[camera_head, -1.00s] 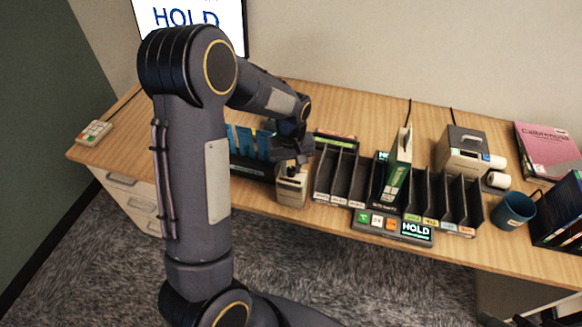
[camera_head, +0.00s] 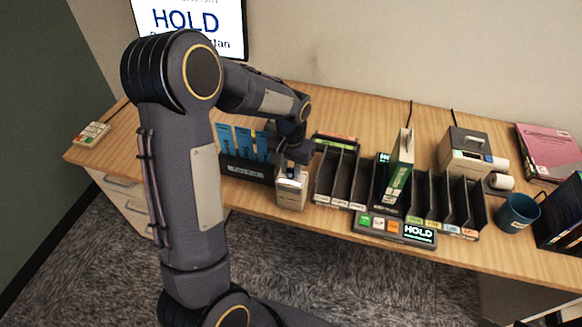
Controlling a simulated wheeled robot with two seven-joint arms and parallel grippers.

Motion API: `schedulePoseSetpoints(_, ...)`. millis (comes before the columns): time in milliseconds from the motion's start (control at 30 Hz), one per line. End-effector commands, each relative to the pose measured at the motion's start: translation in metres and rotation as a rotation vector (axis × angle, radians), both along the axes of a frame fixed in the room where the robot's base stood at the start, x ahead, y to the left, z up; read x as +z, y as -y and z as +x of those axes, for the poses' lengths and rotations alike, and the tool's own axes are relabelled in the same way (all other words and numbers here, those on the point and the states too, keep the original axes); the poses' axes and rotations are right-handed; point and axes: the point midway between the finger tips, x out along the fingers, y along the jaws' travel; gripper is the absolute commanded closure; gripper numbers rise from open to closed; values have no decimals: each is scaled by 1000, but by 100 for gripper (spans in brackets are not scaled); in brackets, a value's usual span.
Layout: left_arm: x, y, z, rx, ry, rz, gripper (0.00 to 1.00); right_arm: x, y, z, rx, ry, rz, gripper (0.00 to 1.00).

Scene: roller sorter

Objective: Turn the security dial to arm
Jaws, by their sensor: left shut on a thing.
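A small beige box (camera_head: 291,196) with a pale top stands near the desk's front edge, left of the dark sorting slots. My left gripper (camera_head: 291,172) points down onto the top of this box and is shut on a small part there, which I take for the security dial. The fingers cover most of the dial, and its setting is too small to read. My right gripper is not in view.
A dark holder with blue packets (camera_head: 243,141) stands close left of the box. Dark sorting slots (camera_head: 334,180) stand close on its right, with a HOLD panel (camera_head: 396,227) in front. A monitor (camera_head: 190,22) reads HOLD. A keypad (camera_head: 92,134) lies far left.

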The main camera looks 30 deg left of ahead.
Motion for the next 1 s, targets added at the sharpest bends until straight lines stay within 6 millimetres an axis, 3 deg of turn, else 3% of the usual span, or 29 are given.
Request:
schedulePoseSetpoints(433,1,0,1,-9,3,0,99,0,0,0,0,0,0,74)
schedulePoseSetpoints(467,1,0,1,-9,3,0,75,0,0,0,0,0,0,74)
schedulePoseSetpoints(600,1,0,1,-9,2,0,56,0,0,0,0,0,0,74)
schedulePoseSetpoints(1000,8,0,1,-9,2,0,54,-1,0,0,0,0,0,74)
